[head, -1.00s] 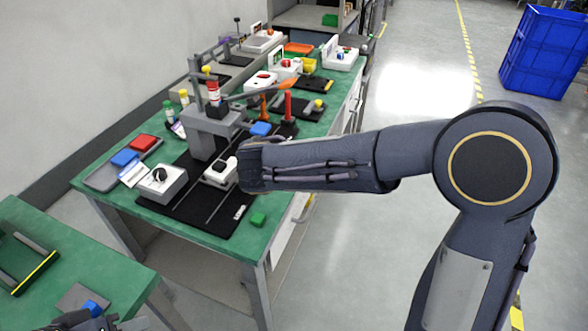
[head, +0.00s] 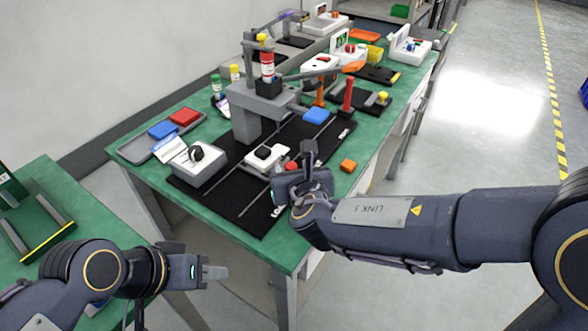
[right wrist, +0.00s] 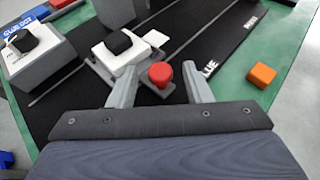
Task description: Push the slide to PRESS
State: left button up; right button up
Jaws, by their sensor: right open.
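The slide is a white carrier (head: 265,157) with a black block on top, on a black base board (head: 232,205) with rails. In the right wrist view the carrier (right wrist: 122,50) has a red knob (right wrist: 160,74) on its near side. My right gripper (right wrist: 158,80) is open, with one finger on each side of the knob; contact cannot be told. In the head view the right gripper (head: 299,168) stands at the carrier's right and partly hides the knob (head: 291,166). The grey press (head: 247,115) stands behind the carrier. My left gripper (head: 212,272) is away from the board, at lower left.
A white box (head: 197,165) with a black knob stands left of the carrier. A blue block (head: 315,115) lies by the press. An orange block (head: 348,165) lies on the green table (head: 285,250) right of the board. Other stations crowd the far table.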

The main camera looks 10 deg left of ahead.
jog(key=shift+w+a+f, duration=0.1)
jog(key=shift+w, duration=0.15)
jog(key=shift+c, duration=0.2)
grip_shut()
